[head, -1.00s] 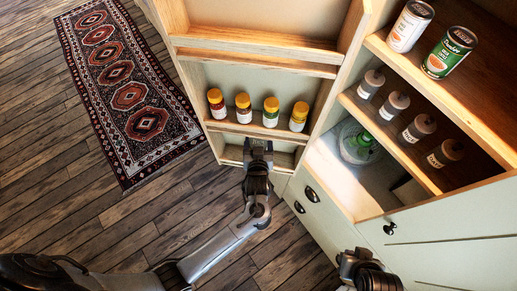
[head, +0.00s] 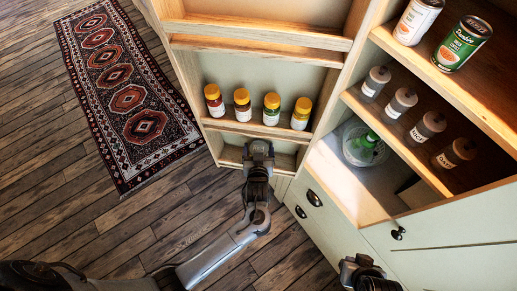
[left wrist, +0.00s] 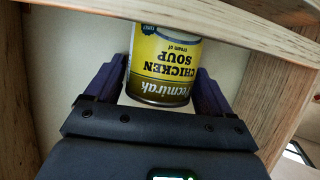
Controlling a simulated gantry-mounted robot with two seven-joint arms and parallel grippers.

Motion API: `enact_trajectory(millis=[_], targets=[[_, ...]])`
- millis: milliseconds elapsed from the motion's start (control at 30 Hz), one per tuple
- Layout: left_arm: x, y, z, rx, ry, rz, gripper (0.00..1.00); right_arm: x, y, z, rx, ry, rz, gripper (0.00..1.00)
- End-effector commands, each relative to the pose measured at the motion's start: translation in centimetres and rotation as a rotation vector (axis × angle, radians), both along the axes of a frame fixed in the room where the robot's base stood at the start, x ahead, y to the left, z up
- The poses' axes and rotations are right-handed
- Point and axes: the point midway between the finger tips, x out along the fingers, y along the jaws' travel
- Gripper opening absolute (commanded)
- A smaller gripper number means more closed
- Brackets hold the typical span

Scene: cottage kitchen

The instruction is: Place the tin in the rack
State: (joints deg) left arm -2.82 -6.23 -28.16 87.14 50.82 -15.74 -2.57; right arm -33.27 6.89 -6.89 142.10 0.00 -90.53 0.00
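The tin (left wrist: 163,68) is a yellow chicken soup can with a dark band near its metal rim. In the left wrist view its label reads upside down, and a wooden rail (left wrist: 215,22) covers its far end. My left gripper (left wrist: 163,75) has a finger against each side of it. In the head view my left gripper (head: 258,150) is at the lowest shelf of the door rack (head: 285,158); the tin is hidden there. Whether the tin rests on the shelf cannot be seen. My right gripper (head: 362,270) is at the bottom edge, its fingers not clear.
Several yellow-capped jars (head: 242,103) stand on the rack shelf just above my left gripper. The cabinet at right holds two cans (head: 462,43), several grey-capped jars (head: 404,99) and a glass bowl (head: 362,145) with something green. A rug (head: 125,95) lies on open floor at left.

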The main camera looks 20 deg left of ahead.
Motion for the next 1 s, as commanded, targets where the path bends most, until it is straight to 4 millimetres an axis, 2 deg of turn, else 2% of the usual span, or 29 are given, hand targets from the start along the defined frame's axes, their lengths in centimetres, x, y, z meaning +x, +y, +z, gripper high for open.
enact_trajectory(millis=[33,100,467,667,1000], targets=[[0.0,0.0,0.0,0.0,0.0,0.0,0.91,0.0,0.0,0.0,0.0,0.0,0.0,0.0],[0.0,0.0,0.0,0.0,0.0,0.0,0.99,0.0,0.0,0.0,0.0,0.0,0.0,0.0],[0.0,0.0,0.5,-0.001,0.0,0.0,0.99,0.0,0.0,0.3,0.0,0.0,0.0,0.0],[-2.0,-0.8,1.0,-0.004,0.0,-0.001,0.99,0.0,0.0,-0.1,0.0,-0.001,0.0,0.0],[-7.3,-2.9,3.4,-0.002,0.0,0.001,0.99,0.0,0.0,-0.7,0.0,-0.001,0.0,0.0]])
